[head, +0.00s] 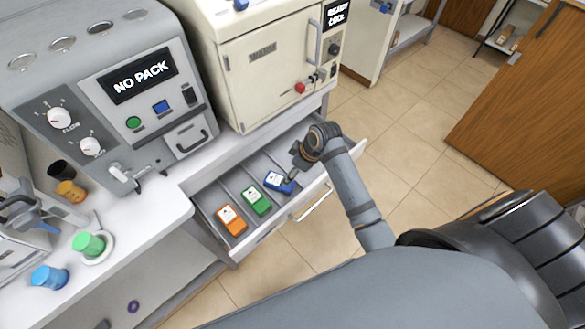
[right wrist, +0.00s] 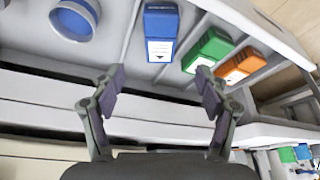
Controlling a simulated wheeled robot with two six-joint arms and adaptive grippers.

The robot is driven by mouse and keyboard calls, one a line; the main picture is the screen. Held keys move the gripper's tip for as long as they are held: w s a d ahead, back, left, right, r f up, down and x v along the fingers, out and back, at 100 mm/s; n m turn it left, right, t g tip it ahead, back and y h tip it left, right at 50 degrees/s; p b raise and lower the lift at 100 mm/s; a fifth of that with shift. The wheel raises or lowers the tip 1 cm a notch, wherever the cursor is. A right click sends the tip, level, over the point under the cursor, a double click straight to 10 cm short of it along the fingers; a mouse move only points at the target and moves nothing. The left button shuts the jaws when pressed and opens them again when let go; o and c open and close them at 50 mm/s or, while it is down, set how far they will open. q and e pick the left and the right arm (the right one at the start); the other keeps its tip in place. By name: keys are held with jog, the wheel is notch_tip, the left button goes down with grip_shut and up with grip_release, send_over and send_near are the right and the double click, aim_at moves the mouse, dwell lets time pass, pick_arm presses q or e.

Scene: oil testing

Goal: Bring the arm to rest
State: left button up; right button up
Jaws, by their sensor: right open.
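My right gripper (head: 297,163) is over the open drawer (head: 222,183), near its right end. In the right wrist view my right gripper (right wrist: 161,88) is open, with nothing between its fingers. A blue pack (head: 280,182), a green pack (head: 256,200) and an orange pack (head: 232,219) lie in separate drawer compartments. In the right wrist view the blue pack (right wrist: 161,32), green pack (right wrist: 208,50) and orange pack (right wrist: 243,66) lie beyond the fingertips, apart from them. I cannot make out my left gripper.
A grey machine (head: 185,75) reading "NO PACK" and a cream oven (head: 262,75) stand on the counter. Several coloured cups, including a green one (head: 88,244) and a blue one (head: 48,277), stand at left. A round blue item (right wrist: 75,20) shows beside the packs. Tiled floor (head: 400,130) is clear.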

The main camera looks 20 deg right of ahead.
jog(key=s+d+r+m+h, duration=0.2)
jog(key=s+d+m, duration=0.15)
jog(key=s, duration=0.45)
jog(key=s+d+r+m+h, duration=0.2)
jog(key=s+m, duration=0.2)
jog(key=s, duration=0.4)
jog(key=s+d+f, duration=0.1)
jog(key=d+f, duration=0.1)
jog(key=f, duration=1.1)
jog(key=s+d+f, duration=0.1)
jog(key=s+f, duration=0.1)
jog(key=f, duration=1.1)
jog(key=s+d+f+g, duration=0.1)
jog(key=s+f+g, duration=0.1)
jog(key=s+f, duration=1.4)
jog(key=shift+s+d+f, duration=0.15)
jog(key=shift+s, duration=1)
